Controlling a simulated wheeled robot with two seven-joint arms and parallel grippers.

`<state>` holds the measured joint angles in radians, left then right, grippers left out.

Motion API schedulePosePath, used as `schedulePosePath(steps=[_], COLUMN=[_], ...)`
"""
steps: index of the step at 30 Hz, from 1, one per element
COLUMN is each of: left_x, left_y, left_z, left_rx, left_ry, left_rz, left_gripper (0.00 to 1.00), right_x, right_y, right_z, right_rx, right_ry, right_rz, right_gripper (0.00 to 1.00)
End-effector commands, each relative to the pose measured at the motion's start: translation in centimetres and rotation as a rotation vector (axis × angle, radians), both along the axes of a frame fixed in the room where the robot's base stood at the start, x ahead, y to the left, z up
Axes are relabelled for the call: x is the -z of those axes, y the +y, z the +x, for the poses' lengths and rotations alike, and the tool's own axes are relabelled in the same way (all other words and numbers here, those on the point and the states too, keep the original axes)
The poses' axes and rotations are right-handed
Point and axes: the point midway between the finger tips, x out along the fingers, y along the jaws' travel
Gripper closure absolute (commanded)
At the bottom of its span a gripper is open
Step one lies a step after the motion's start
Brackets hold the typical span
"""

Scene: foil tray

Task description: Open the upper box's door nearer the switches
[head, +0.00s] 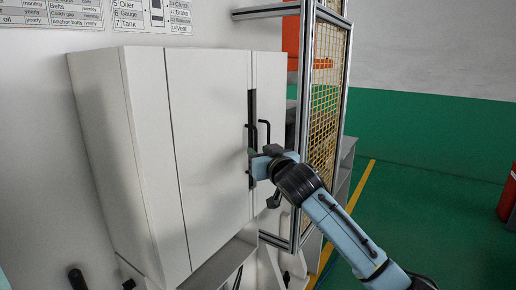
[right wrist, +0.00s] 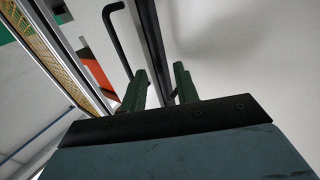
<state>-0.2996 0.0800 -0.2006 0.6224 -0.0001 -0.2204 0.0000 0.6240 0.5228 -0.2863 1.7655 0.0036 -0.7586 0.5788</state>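The white upper box (head: 215,130) hangs on the wall in the head view. Its broad left door (head: 208,150) and narrow right door (head: 269,90) look shut, with a dark strip (head: 252,105) between them. One black bar handle (head: 264,128) is on the right door and shows in the right wrist view (right wrist: 117,40). Another (head: 249,132) is at the left door's edge, partly hidden by my right gripper (head: 254,166). In the right wrist view its two green fingers (right wrist: 160,88) stand apart near the dark strip; I cannot tell whether the handle is between them. My left gripper is out of view. I cannot identify the switches.
A metal-framed yellow mesh panel (head: 327,70) stands close to the box's right side, beside my right arm. Printed charts (head: 150,15) are on the wall above. The green floor (head: 440,220) at the right is largely open.

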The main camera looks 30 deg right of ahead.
Motion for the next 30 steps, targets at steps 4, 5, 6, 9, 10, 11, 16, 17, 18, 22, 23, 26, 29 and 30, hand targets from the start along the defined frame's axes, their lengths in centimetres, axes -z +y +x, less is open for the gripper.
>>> schedulePosePath(steps=[4, 5, 6, 9, 10, 11, 16, 17, 18, 22, 23, 26, 29, 30], left_x=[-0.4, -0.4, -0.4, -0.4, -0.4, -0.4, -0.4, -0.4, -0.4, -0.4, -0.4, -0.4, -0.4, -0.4], left_y=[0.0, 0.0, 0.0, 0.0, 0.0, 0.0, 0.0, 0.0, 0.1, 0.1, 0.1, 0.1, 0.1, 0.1], left_z=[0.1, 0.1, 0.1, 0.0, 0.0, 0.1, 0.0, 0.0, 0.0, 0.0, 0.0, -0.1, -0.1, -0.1], left_rx=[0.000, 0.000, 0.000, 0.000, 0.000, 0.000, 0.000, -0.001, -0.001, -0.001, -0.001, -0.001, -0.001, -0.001], left_ry=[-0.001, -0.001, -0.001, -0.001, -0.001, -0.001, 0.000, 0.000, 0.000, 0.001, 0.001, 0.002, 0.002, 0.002], left_rz=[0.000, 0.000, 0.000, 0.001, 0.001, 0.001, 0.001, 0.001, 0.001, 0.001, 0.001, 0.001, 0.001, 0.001], left_gripper=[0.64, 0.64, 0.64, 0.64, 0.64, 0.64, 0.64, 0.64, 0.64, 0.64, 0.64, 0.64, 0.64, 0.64], right_x=[0.0, 0.0, 0.0, 0.0, 0.0, 0.0, 0.0, 0.0, 0.0, 0.0, 0.0, 0.0, 0.0, 0.0], right_y=[0.0, -0.1, -0.1, -0.1, -0.1, -0.1, -0.1, -0.1, -0.1, -0.1, -0.1, -0.1, -0.1, -0.1], right_z=[1.3, 1.4, 1.6, 1.8, 1.8, 1.8, 1.8, 1.8, 1.8, 1.8, 1.8, 1.8, 1.8, 1.8], right_rx=[0.000, 0.000, 0.000, -0.001, -0.001, -0.001, -0.001, -0.001, -0.001, -0.001, -0.001, -0.001, -0.001, -0.001], right_ry=[0.001, 0.001, 0.000, -0.001, -0.001, -0.001, -0.001, 0.000, 0.000, 0.000, 0.000, 0.000, 0.000, 0.000], right_rz=[0.000, 0.000, 0.000, 0.000, 0.000, 0.000, 0.000, 0.000, 0.000, 0.000, 0.000, 0.000, 0.000, 0.000], right_gripper=[0.69, 0.69, 0.69, 0.69, 0.69, 0.69, 0.69, 0.72, 0.77, 0.94, 0.98, 1.00, 1.00, 1.00])
